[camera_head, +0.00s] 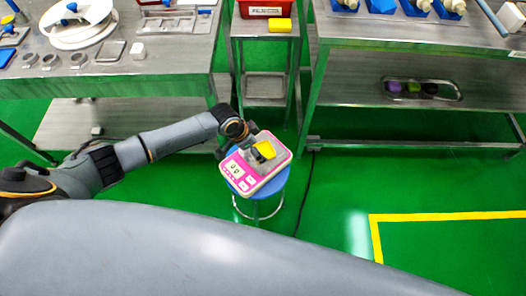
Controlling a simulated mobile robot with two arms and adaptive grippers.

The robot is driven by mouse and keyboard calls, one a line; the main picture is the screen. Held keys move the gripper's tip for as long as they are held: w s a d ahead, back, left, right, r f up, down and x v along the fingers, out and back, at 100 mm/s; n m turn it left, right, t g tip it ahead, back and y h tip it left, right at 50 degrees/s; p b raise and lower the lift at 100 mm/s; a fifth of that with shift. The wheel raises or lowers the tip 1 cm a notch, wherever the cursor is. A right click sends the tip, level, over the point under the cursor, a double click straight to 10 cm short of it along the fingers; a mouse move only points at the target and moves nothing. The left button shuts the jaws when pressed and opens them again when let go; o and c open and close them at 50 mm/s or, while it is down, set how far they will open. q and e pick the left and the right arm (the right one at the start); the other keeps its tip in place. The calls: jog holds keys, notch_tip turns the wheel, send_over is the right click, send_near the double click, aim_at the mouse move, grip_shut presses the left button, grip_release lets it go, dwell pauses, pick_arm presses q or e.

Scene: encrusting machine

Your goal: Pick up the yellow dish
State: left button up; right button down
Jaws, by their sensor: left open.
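A yellow piece that looks like the yellow dish (267,149) is on top of a pink and white scale (240,172). The scale rests on a round blue stool (281,181). My left gripper (258,154) reaches in from the left and is over the scale, right at the yellow dish. Its fingers are open and partly cover the dish's left side. I cannot tell whether they touch it. My right gripper is out of view.
A steel table (175,62) with trays and white plates is at the upper left. Another yellow item (280,25) lies by a red bin (265,8) on the middle table. A steel bench (400,48) is at the right. Green floor at the lower right is clear.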

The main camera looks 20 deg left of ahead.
aim_at(263, 152)
pick_arm(q)
jog(key=x, duration=0.3)
jog(key=shift+w+d+f, duration=0.1)
jog(key=shift+w+f, duration=0.05)
jog(key=shift+f, duration=0.1)
